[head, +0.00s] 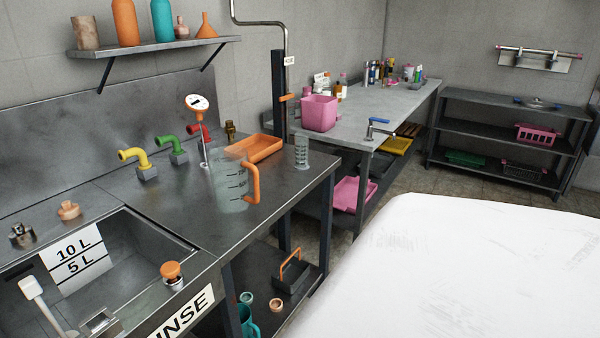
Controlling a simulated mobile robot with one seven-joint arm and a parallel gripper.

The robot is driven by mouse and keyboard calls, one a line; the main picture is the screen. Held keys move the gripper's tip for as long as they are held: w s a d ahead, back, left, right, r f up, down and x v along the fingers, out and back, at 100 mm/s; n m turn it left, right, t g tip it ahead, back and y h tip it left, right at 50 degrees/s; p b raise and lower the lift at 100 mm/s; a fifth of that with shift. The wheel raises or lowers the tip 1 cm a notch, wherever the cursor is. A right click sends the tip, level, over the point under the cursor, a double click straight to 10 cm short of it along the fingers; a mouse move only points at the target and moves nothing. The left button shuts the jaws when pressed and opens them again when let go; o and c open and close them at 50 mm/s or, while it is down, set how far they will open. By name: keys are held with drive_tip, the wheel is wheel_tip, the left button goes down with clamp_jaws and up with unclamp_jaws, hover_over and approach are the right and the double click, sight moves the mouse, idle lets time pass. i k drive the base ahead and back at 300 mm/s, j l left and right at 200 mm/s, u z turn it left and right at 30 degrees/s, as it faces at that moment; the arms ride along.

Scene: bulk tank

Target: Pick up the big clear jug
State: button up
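The big clear jug (228,188) stands upright on the metal counter (200,228), near its front edge and right of the sink. It has dark measuring marks and an orange handle (253,183) on its right side. Its clear wall lets the counter show through. A smaller clear measuring cylinder (302,153) stands farther right on the same counter. My gripper is not in view.
An orange tray (257,148) lies behind the jug. A dial thermometer (197,103) and coloured taps (135,158) stand to its left. The sink (130,245) is at the lower left. A large white surface (470,280) fills the lower right.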

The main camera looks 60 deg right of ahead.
sight(229, 166)
drive_tip(key=z, duration=1.25)
